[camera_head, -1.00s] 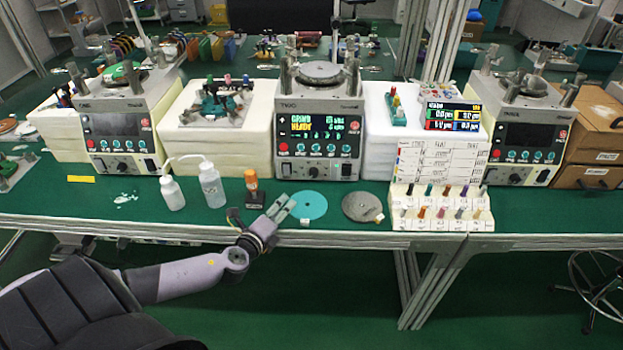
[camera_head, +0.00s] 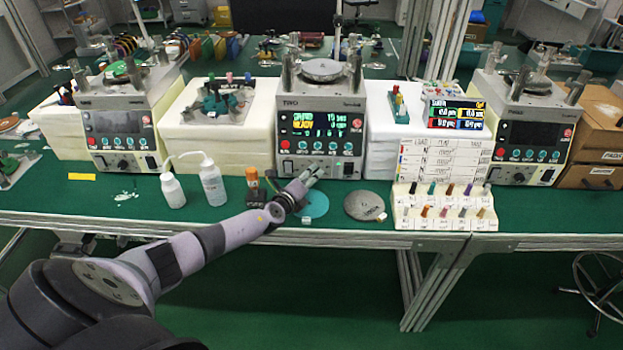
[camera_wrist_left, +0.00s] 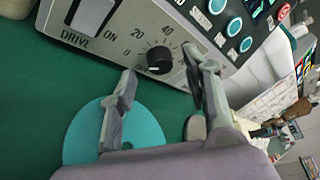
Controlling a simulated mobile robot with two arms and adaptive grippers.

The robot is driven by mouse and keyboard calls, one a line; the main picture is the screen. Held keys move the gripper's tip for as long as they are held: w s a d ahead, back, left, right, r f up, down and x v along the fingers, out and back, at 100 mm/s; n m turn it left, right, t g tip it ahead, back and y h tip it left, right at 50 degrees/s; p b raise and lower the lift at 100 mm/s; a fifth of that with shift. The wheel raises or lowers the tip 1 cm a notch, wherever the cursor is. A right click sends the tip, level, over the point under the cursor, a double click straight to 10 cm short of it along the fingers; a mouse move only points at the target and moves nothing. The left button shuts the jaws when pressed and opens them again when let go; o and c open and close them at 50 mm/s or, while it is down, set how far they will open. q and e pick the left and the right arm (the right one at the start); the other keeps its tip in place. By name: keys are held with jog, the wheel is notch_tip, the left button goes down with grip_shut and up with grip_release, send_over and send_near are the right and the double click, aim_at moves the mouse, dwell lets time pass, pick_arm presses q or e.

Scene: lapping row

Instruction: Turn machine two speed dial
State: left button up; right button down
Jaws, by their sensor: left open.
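Three lapping machines stand in a row; the middle one (camera_head: 321,110) has a lit screen. Its black speed dial (camera_wrist_left: 159,60) shows in the left wrist view on the lower front panel, with a scale marked 0, 20, 40 around it. My left gripper (camera_head: 312,172) is open in front of this panel. In the left wrist view its two fingers (camera_wrist_left: 160,82) are spread, one on each side below the dial, and the dial appears beyond and between the tips, apparently untouched. In the head view the gripper partly covers the dial area. My right gripper is not in view.
A teal disc (camera_head: 317,205) and a grey disc (camera_head: 365,206) lie on the bench below the gripper. White bottles (camera_head: 212,186) and an orange-capped bottle (camera_head: 253,184) stand left of it. A rack of coloured pegs (camera_head: 443,214) stands to the right.

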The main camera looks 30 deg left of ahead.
pick_arm(q)
jog(key=shift+x, duration=1)
jog(key=shift+c, duration=0.5)
grip_shut()
